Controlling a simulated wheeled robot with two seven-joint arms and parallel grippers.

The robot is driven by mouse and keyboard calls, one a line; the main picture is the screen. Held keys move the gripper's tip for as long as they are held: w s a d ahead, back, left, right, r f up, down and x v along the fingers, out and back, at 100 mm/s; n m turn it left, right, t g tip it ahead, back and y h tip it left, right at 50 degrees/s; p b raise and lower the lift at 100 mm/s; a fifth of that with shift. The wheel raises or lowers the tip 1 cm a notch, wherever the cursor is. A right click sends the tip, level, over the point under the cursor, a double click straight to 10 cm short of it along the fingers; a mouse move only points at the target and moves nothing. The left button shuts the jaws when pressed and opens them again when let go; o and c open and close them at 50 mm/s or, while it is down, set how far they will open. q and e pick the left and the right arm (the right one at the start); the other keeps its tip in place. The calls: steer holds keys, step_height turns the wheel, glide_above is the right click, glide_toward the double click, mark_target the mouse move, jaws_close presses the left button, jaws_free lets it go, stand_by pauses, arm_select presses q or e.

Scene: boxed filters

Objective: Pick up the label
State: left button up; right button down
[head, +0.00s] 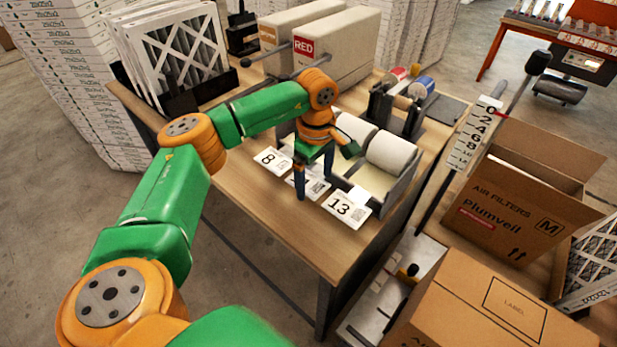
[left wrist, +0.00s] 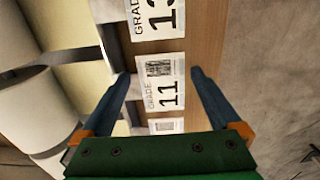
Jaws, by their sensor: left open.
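Several white grade labels lie along the front of the label dispenser (head: 401,189) on the wooden table. In the head view the 8 label (head: 272,160) is at the left and the 13 label (head: 347,208) at the right. The 11 label (head: 315,187) between them is partly hidden by my left gripper (head: 313,186). In the left wrist view my left gripper (left wrist: 159,74) is open, its fingers either side of the 11 label (left wrist: 161,88), with nothing held. The 13 label (left wrist: 156,18) is beyond; the 8 label (left wrist: 166,125) is partly covered by the gripper body. My right gripper is out of view.
A tape dispenser (head: 412,98), a box marked RED (head: 337,50) and a rack of filters (head: 178,58) are farther back. An open carton (head: 520,190) and a closed carton (head: 470,305) stand at the right. The table's front left is clear.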

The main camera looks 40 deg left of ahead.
arm_select(q)
steer(key=shift+s, duration=0.2)
steer(key=c, duration=1)
steer(key=shift+o, duration=0.2)
